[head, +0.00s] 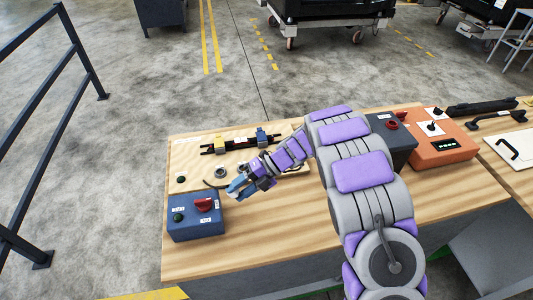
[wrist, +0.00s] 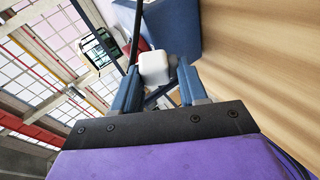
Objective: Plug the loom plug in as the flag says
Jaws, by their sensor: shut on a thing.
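My gripper (head: 239,187) is low over the front left of the bench, just right of the blue box. In the wrist view its two blue fingers are shut on a white block-shaped plug (wrist: 155,68), which I take for the loom plug. A black cable (wrist: 136,35) runs up beside the plug. In the head view my fingers hide the plug, and a dark cable (head: 213,185) curves out left of them. I cannot make out any flag.
The blue box (head: 194,230) with a red switch and green button stands close left of my gripper. A grey ring (head: 220,171) lies behind it. An orange control box (head: 440,150) stands at right. The wooden bench top (head: 280,235) is clear in front.

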